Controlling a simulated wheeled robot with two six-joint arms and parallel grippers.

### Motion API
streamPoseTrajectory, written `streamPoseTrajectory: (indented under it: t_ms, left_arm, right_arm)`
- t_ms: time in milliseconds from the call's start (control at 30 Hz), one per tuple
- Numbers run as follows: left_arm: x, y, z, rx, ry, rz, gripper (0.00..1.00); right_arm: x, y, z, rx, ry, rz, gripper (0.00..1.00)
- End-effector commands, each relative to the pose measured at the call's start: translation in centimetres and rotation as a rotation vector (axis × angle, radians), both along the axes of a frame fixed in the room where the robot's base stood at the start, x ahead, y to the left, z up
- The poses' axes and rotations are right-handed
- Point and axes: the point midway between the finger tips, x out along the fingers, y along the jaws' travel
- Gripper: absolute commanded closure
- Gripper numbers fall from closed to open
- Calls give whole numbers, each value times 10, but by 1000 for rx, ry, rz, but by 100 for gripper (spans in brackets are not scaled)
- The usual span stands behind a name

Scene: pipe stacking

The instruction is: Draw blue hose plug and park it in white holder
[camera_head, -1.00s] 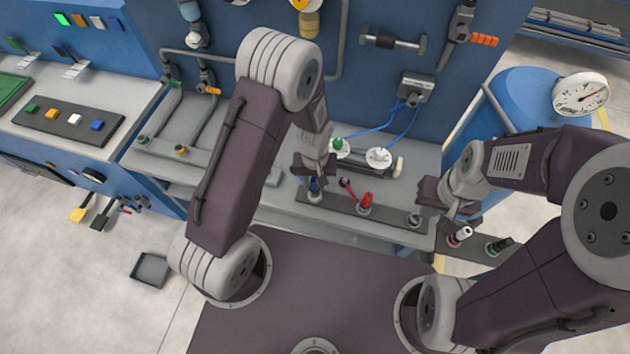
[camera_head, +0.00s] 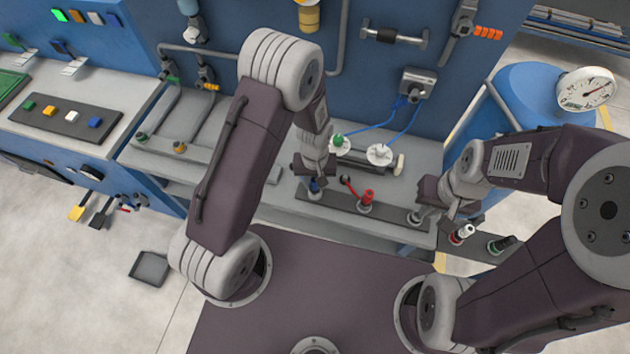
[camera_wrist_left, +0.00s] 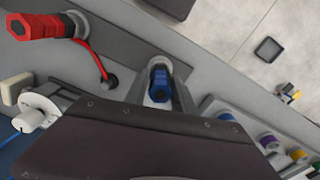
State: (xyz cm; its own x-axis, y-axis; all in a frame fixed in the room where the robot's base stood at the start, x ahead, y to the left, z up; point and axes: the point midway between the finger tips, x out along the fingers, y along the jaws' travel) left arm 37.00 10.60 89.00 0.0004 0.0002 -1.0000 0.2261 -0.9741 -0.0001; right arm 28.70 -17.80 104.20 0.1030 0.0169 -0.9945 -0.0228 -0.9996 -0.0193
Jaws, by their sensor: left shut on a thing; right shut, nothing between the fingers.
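The blue hose plug (camera_head: 315,187) stands at the left end of the dark rail on the bench. My left gripper (camera_head: 315,174) points down over it and is shut on it; the plug also shows between the fingers in the left wrist view (camera_wrist_left: 158,84). I cannot tell whether the plug is still seated. A round white fitting (camera_head: 379,155) with a blue hose lies on the bench; another, with a green plug (camera_head: 338,141), sits to its left. I cannot tell which is the white holder. My right gripper (camera_head: 448,213) is shut and empty near the rail's right part.
A red plug (camera_head: 366,197) stands right of the blue one on the rail, also in the wrist view (camera_wrist_left: 45,25).

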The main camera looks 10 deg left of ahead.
Motion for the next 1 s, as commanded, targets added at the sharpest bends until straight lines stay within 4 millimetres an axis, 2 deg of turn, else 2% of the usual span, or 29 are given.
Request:
streamPoseTrajectory:
  t_ms: [100, 133, 200, 567, 800, 1000]
  left_arm:
    - [0, 0, 1, 0, -1, 0, 100]
    - [0, 0, 1, 0, -1, 0, 61]
    - [0, 0, 1, 0, -1, 0, 44]
    - [1, 0, 6, 0, -3, 0, 44]
    - [2, 0, 56, -2, -7, 0, 44]
    - [1, 0, 87, -1, -3, 0, 44]
  right_arm:
    - [0, 0, 0, 0, 0, 0, 100]
    - [0, 0, 0, 0, 0, 0, 100]
    - [0, 0, 0, 0, 0, 0, 100]
    - [0, 0, 0, 0, 0, 0, 100]
    - [0, 0, -3, 0, 0, 0, 100]
    - [0, 0, -4, 0, 0, 0, 100]
